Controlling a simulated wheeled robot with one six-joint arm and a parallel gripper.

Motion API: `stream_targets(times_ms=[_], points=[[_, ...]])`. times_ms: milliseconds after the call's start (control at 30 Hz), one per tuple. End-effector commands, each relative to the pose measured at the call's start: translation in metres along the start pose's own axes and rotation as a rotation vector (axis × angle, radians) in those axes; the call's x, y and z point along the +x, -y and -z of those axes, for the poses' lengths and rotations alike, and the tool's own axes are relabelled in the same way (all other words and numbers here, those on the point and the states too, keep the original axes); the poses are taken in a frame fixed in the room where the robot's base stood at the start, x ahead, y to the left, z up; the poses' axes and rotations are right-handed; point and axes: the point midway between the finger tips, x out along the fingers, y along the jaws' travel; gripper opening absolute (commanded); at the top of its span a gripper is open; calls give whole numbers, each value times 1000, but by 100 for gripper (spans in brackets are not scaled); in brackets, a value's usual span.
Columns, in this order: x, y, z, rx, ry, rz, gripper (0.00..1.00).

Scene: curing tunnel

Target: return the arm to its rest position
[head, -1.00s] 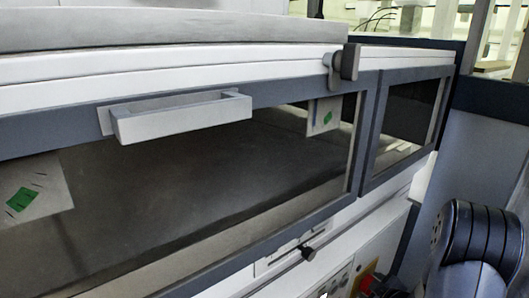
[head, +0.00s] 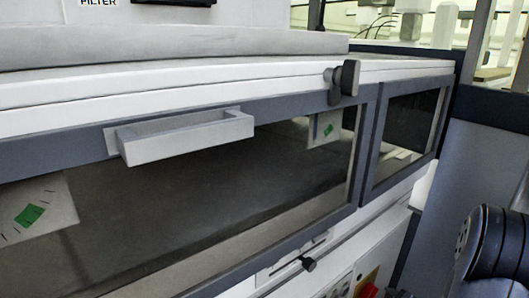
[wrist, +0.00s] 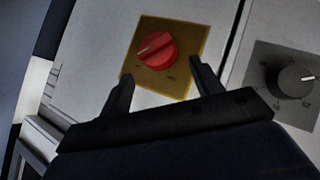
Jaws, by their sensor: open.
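My gripper (wrist: 160,88) shows in the wrist view with its two dark fingers apart and nothing between them. It faces a red rotary knob (wrist: 157,50) on a yellow square plate, set in a light panel. The knob lies just beyond the fingertips in the picture; I cannot tell how far off it is. In the head view only part of my arm (head: 492,245) shows at the lower right, and my gripper is not clearly seen. The red knob (head: 368,290) shows in part at the bottom edge.
The tunnel's long window (head: 220,190) has a grey handle (head: 190,138) that sticks out. A dark latch (head: 343,82) sits at the top edge. A small black knob (head: 308,264) is below the window. A black dial (wrist: 290,78) is right of the red knob.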

Motion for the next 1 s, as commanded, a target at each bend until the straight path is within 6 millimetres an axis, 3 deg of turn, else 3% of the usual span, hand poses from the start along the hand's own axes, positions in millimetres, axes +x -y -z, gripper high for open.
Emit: stream_targets(times_ms=[233,300,767,1000], points=[[-53,-1,2,3,3,-2,62],[-31,4,-2,-1,-1,5,62],[62,1,-1,-2,-4,0,62],[64,3,-3,-50,-10,-52,62]])
